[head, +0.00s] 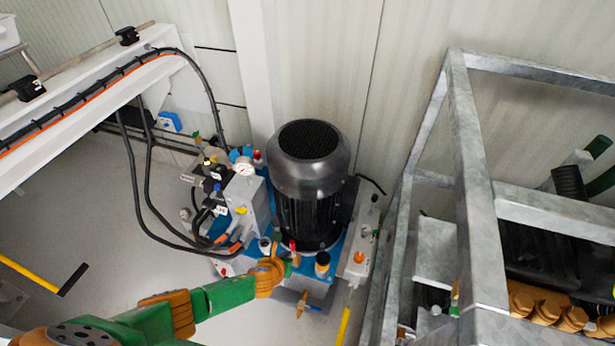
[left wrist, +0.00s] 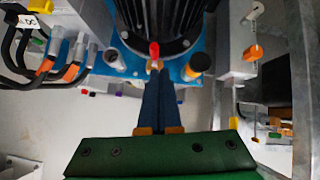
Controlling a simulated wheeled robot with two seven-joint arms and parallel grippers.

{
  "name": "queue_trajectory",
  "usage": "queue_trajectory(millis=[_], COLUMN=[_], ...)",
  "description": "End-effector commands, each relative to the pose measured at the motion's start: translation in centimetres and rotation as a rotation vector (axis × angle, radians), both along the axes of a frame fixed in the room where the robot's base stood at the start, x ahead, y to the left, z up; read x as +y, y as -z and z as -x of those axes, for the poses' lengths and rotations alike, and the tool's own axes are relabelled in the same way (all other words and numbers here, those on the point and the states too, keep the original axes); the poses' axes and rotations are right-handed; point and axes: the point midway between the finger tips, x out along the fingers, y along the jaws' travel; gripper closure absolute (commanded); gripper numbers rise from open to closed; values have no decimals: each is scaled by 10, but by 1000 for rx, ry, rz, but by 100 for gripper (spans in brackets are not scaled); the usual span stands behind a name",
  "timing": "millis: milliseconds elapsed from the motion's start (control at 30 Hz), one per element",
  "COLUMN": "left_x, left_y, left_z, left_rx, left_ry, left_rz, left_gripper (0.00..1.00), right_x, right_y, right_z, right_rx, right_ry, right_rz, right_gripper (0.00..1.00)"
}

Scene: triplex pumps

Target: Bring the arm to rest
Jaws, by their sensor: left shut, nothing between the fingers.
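My left arm, green with orange joints, reaches in from the bottom left in the head view. Its left gripper (head: 289,264) is at the front edge of the blue base of the pump unit, below the black motor (head: 312,180). In the left wrist view the two dark blue fingers of the left gripper (left wrist: 158,72) lie together, shut and empty. Their tips point at a small red-tipped fitting (left wrist: 154,48) in front of the motor; I cannot tell whether they touch it. My right gripper is not in view.
A valve block with a gauge (head: 245,169) and black hoses stands left of the motor. A galvanized steel frame (head: 470,180) fills the right side. A white beam with cables (head: 95,95) crosses the upper left. Grey floor (head: 90,220) is open at left.

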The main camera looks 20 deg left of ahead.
Motion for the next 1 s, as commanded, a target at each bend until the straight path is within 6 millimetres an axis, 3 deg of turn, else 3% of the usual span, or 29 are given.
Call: queue_trajectory(millis=[67, 133, 167, 300, 400, 500, 633, 1000], left_x=[0, 1, 2, 6, 8, 9, 9, 10], left_y=[8, 33, 47, 103, 122, 129, 130, 131], left_z=[10, 42, 64, 186, 263, 313, 336, 335], left_rx=[24, 95, 137, 271, 254, 188, 136, 134], left_ry=[-77, -336, -509, -1448, -2008, -2369, -2545, -2545], left_rz=[65, 262, 378, 839, 998, 1061, 1085, 1088], left_gripper=[100, 100, 100, 100, 100, 100, 100, 100], right_x=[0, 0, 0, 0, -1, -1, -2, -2], right_y=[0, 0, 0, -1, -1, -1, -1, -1], right_z=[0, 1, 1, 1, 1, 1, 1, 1], right_rx=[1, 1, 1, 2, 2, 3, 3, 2], right_ry=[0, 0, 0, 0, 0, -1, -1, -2], right_rz=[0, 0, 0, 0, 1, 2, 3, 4], right_gripper=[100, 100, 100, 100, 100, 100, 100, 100])
